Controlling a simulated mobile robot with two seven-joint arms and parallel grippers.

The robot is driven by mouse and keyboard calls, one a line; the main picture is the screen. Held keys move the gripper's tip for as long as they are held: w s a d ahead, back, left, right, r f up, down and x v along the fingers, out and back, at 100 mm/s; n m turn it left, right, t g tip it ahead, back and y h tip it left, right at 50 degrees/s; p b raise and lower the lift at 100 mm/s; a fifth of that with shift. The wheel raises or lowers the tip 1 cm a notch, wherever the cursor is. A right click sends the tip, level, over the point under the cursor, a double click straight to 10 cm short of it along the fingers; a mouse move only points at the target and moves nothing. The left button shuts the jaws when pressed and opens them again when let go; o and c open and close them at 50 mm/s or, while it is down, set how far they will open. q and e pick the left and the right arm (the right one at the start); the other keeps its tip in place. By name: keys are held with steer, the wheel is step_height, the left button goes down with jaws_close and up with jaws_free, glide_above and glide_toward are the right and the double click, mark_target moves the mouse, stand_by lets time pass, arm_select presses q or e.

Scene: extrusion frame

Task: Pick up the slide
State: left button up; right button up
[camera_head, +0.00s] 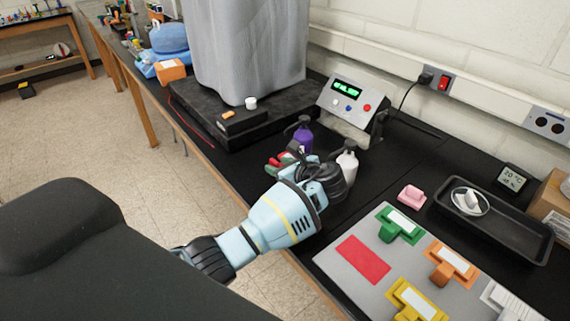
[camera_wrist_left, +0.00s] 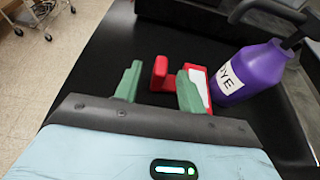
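A red piece with a white label (camera_wrist_left: 204,78) lies on the black bench in the left wrist view, just ahead of my left gripper; I take it to be the slide. Its red upright part (camera_wrist_left: 160,71) shows between the fingers. My left gripper (camera_wrist_left: 158,86) has green fingertips set apart, with nothing clamped between them. The right fingertip overlaps the labelled part in view; I cannot tell whether they touch. In the head view the red piece (camera_head: 272,162) is mostly hidden by my left gripper (camera_head: 290,160). My right gripper is not in view.
A purple dye bottle (camera_wrist_left: 252,72) stands close right of the red piece. A white bottle (camera_head: 347,164) is beside my left wrist. A grey mat (camera_head: 340,278) with a red rectangle (camera_head: 363,260) and green, orange and yellow labelled pieces lies right. A black tray (camera_head: 510,235) is beyond.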

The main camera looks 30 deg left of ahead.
mark_target(270, 162)
arm_select(q)
steer(key=shift+x, duration=2.45)
jaws_close()
